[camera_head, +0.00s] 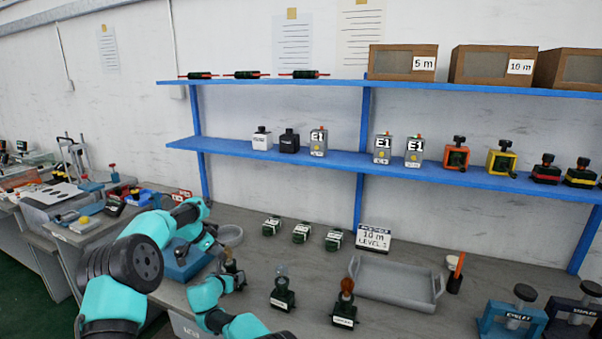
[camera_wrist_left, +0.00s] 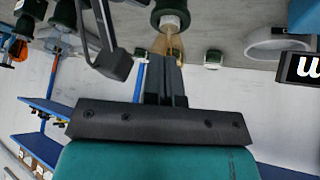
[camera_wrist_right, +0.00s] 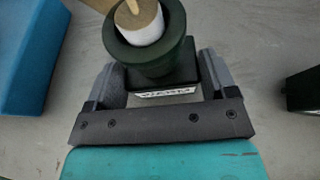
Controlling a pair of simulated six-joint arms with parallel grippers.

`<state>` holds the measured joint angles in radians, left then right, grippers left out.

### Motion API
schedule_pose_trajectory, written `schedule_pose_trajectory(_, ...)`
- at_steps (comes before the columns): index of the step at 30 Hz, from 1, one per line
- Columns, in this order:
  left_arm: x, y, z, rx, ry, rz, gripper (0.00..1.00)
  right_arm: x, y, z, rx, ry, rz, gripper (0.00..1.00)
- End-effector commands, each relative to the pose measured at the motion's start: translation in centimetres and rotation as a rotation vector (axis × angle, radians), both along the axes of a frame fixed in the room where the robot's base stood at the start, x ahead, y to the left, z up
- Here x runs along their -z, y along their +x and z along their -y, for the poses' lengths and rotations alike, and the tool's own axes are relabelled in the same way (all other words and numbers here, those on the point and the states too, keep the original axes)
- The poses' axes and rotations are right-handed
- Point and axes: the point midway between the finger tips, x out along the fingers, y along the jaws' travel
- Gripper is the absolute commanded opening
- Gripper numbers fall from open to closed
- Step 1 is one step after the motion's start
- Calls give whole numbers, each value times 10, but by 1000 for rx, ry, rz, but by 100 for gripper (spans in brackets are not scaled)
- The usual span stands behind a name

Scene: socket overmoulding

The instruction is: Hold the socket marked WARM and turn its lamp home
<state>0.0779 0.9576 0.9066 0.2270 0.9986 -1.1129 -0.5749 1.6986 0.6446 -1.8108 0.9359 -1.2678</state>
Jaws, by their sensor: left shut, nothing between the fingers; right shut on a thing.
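The socket marked WARM (camera_wrist_right: 168,75) is a dark green cup on a square base, its label facing the camera in the right wrist view. My right gripper (camera_wrist_right: 168,85) is shut on its base, one finger on each side. A lamp with a white collar (camera_wrist_right: 140,30) and a tan top stands in the cup. The left wrist view shows its amber bulb (camera_wrist_left: 168,43) and the socket (camera_wrist_left: 170,13). My left gripper (camera_wrist_left: 165,70) is shut and empty close to the bulb; I cannot tell whether it touches. In the head view the lamp (camera_head: 231,266) is small and partly hidden.
Sockets with a clear lamp (camera_head: 281,290) and an amber lamp (camera_head: 345,305) stand to the right on the bench. A grey tray (camera_head: 395,290) lies beyond them. A blue fixture (camera_head: 183,262) and a round grey dish (camera_head: 230,234) are near my left arm.

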Motion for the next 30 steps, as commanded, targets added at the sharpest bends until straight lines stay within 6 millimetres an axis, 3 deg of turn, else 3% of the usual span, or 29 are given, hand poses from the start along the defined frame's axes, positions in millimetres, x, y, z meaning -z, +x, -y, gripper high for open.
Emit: schedule_pose_trajectory(30, 0, 7, 4, 1, -1, -1, 0, 1, -1, -1, -2, -2, -2, 48)
